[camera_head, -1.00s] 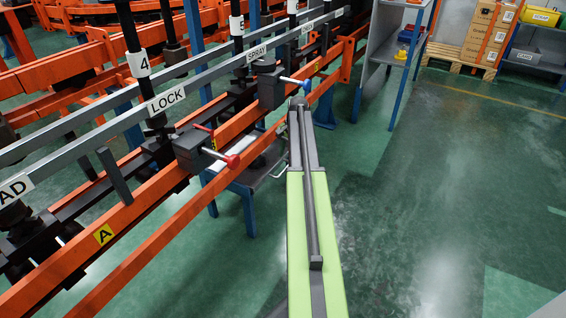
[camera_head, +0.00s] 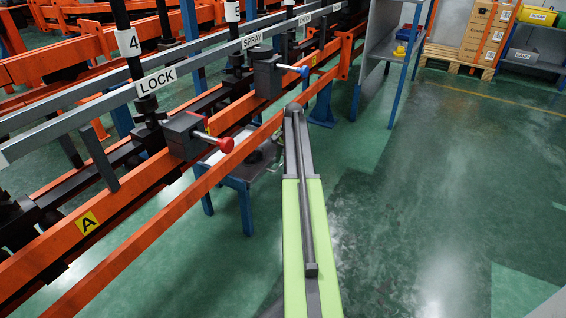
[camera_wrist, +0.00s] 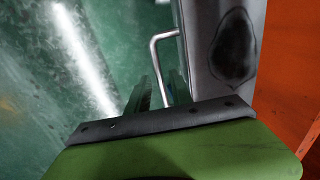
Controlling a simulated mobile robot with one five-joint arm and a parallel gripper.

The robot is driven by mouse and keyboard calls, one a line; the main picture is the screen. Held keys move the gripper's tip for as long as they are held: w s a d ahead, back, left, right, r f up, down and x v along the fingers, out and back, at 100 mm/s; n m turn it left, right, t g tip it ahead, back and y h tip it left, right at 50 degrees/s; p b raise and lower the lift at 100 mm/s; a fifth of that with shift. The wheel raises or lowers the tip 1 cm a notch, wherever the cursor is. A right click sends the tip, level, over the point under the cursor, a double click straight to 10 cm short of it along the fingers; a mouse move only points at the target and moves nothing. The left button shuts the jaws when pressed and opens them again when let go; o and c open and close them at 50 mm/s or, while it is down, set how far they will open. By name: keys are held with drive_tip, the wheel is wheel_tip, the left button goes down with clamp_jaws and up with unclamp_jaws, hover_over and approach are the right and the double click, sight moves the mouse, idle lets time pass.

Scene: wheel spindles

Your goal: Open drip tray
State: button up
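The drip tray (camera_wrist: 205,70) is a grey metal tray with a dark oily stain, close to my gripper in the wrist view. Its thin bent handle (camera_wrist: 155,62) sticks out on the left side. My gripper (camera_wrist: 158,85) is open, with the lower part of the handle showing between its two dark fingers. I cannot tell whether they touch it. In the head view the tray (camera_head: 232,172) sits on a blue-legged stand under the orange rails, and its handle (camera_head: 277,158) points toward my arm. My fingers are hidden there.
Orange rails (camera_head: 135,187) run along the left, with a red-knobbed block (camera_head: 190,135) and a blue-knobbed block (camera_head: 270,77) on them. A grey shelf with blue posts (camera_head: 398,58) stands at the back. The green floor to the right is free.

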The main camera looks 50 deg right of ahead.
clamp_jaws()
drive_tip(key=shift+a, duration=0.15)
idle(1.0)
